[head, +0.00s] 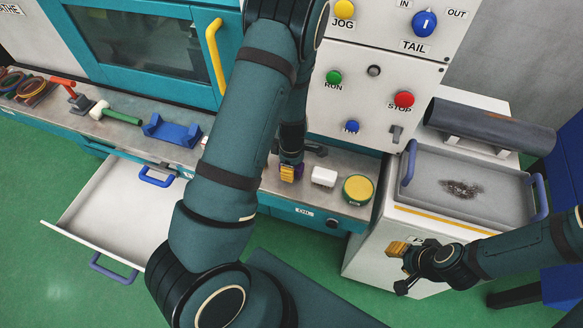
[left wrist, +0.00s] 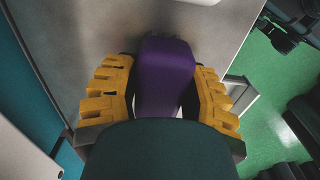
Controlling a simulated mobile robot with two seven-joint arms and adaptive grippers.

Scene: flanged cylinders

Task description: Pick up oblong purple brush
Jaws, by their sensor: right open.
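The oblong purple brush (left wrist: 164,75) lies on the metal worktop in the left wrist view, between the two yellow-padded fingers of my left gripper (left wrist: 162,90). Narrow gaps seem to show beside the brush, so the fingers look open around it. Its near end is hidden by the gripper body. In the head view my left gripper (head: 289,173) points down at the worktop, and a bit of purple brush (head: 299,170) shows beside its yellow pad. My right gripper (head: 397,263) is open and empty at the lower right, in front of the white cabinet.
A white block (head: 324,177) and a round yellow-green tin (head: 358,189) stand just right of my left gripper. A blue holder (head: 172,131) and a green-handled mallet (head: 115,113) lie further left. An open drawer (head: 122,207) juts out below. A grey tray (head: 500,196) sits at right.

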